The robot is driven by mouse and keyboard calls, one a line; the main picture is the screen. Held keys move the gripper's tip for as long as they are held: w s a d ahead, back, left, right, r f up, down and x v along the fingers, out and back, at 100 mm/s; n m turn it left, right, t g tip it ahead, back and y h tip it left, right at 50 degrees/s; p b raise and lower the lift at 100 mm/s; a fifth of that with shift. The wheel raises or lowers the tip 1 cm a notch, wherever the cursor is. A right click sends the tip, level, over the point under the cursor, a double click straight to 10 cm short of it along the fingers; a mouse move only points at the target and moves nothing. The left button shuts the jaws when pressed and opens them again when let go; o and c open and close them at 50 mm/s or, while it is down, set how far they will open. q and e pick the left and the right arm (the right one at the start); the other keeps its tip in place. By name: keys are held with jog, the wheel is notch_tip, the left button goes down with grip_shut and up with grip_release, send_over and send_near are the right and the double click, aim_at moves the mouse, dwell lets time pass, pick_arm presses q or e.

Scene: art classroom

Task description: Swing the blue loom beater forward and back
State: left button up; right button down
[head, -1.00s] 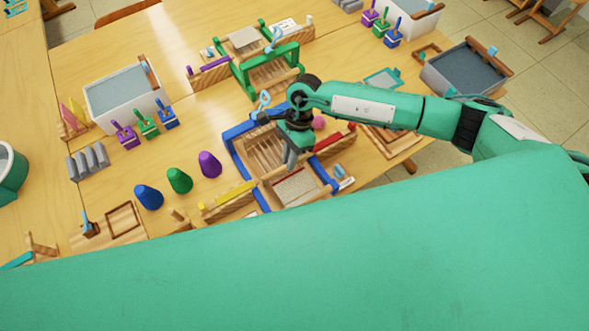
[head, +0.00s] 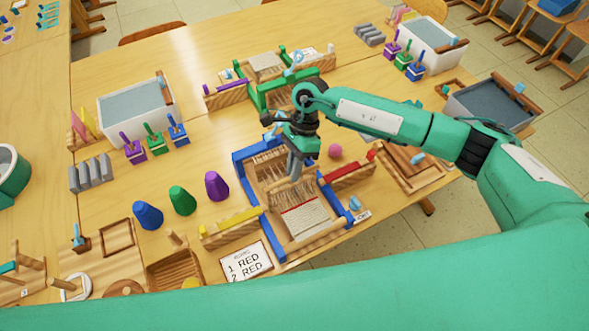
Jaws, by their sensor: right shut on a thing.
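The blue loom (head: 243,190) stands on the wooden table in the middle of the head view. My right gripper (head: 295,167) reaches down over the warp from the right and is shut on the loom's beater. My left gripper is not in view.
A green loom (head: 262,96) stands behind. A red-topped rack (head: 345,174) and a pink ball (head: 335,151) are close on the right. A yellow-topped rack (head: 230,229) and a card (head: 246,262) are on the left. Blue, green and purple cones (head: 182,200) stand further left.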

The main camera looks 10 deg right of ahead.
jog(key=shift+f, duration=0.15)
jog(key=c, duration=1.4)
grip_release()
jog(key=b+v, duration=0.4)
jog(key=v, duration=0.9)
jog(key=shift+w+r, duration=0.2)
jog(key=shift+r, duration=0.1)
jog(key=shift+c, duration=0.3)
